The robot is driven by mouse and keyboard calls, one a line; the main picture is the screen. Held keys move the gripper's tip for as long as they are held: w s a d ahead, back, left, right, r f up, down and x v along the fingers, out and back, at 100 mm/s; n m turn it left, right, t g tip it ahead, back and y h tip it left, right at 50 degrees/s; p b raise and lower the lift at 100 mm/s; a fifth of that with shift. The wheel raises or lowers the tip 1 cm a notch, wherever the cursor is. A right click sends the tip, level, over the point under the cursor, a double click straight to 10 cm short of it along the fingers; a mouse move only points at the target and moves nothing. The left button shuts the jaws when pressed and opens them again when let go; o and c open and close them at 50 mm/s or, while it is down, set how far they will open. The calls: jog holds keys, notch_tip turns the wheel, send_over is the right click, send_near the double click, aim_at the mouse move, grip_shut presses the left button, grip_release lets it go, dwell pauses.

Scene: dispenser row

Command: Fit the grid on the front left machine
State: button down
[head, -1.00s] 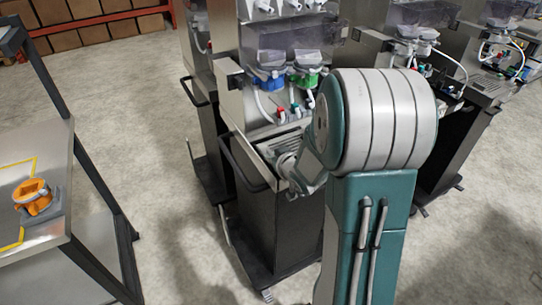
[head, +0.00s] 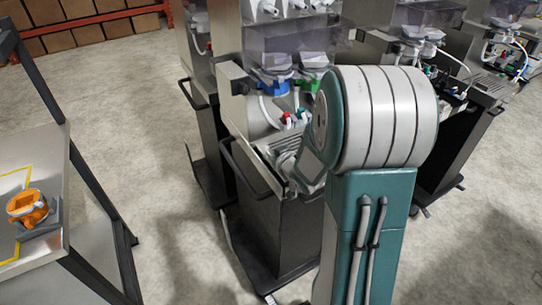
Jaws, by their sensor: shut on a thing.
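The front left machine (head: 232,95) is a grey dispenser with clear hoppers, blue and green collars and red and green taps. A slatted grey grid (head: 272,143) lies at its front ledge, below the taps. My arm reaches down to this ledge from the right. The end of my arm, with my gripper (head: 286,165), is at the grid's near edge and is shut on it. The fingertips are mostly hidden by my arm, and so is the right part of the grid. I cannot tell whether the grid is fully seated.
A bench (head: 75,232) stands at the left with an orange part (head: 27,207) on a grey holder and yellow floor-like markings. Other machines (head: 440,95) stand at the right. A dark handle bar (head: 248,172) juts from the front left machine. The floor between bench and machine is clear.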

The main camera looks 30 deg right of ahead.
jog(key=shift+f, duration=0.75)
jog(key=c, duration=0.6)
grip_release()
jog(key=v, duration=0.7)
jog(key=shift+s+r, duration=0.1)
jog(key=shift+s, duration=0.05)
